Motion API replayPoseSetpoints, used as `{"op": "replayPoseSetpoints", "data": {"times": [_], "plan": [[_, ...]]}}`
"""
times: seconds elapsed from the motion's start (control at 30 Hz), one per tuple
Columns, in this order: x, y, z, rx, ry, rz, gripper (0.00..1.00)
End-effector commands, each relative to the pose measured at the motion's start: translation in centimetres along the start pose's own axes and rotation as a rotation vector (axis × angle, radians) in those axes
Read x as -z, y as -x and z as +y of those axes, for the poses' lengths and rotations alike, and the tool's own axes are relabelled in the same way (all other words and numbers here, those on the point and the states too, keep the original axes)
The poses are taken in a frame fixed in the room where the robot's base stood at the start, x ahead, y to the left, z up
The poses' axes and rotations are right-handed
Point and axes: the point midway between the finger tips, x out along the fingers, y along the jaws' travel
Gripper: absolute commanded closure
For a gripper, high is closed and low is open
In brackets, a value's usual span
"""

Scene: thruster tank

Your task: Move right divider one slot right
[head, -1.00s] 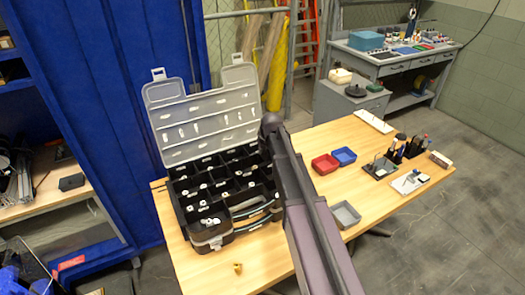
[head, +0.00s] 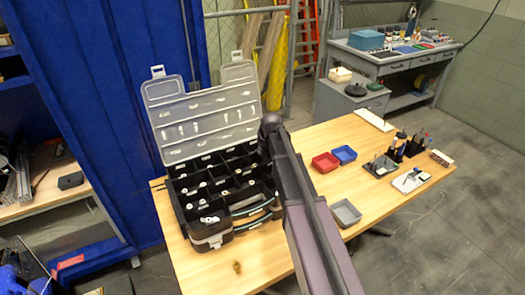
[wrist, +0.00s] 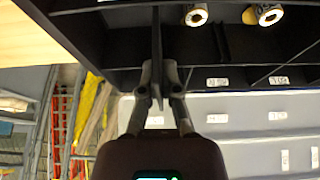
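The black organizer case (head: 186,205) stands open on the table, its clear lid (head: 205,118) raised behind it. It holds several compartments with small pale parts. In the wrist view, a thin dark divider (wrist: 157,30) stands edge-on between the two fingers of my gripper (wrist: 159,78). The fingers are close together and appear to press on both its sides. The divider is still down among the case walls, its lower edge not clear. Another dark divider (wrist: 221,42) stands to its right in that view. In the head view my arm hides the gripper and the case's right part.
Two small rolls, one on the left (wrist: 196,14) and one on the right (wrist: 264,13), lie in nearby compartments. Right of my arm are a red bin (head: 325,163), a blue bin (head: 344,155) and a grey bin (head: 345,213). The table's front left is mostly clear.

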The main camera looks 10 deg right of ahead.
Motion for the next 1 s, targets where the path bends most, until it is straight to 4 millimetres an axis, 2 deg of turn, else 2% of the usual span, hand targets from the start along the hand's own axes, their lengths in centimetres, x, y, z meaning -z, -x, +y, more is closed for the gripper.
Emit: {"op": "replayPoseSetpoints", "data": {"times": [0.43,1.0], "plan": [[-0.39,-0.97,-0.04,0.000,0.000,0.000,1.00],[-0.43,-1.10,-0.08,0.000,0.001,0.000,1.00]]}}
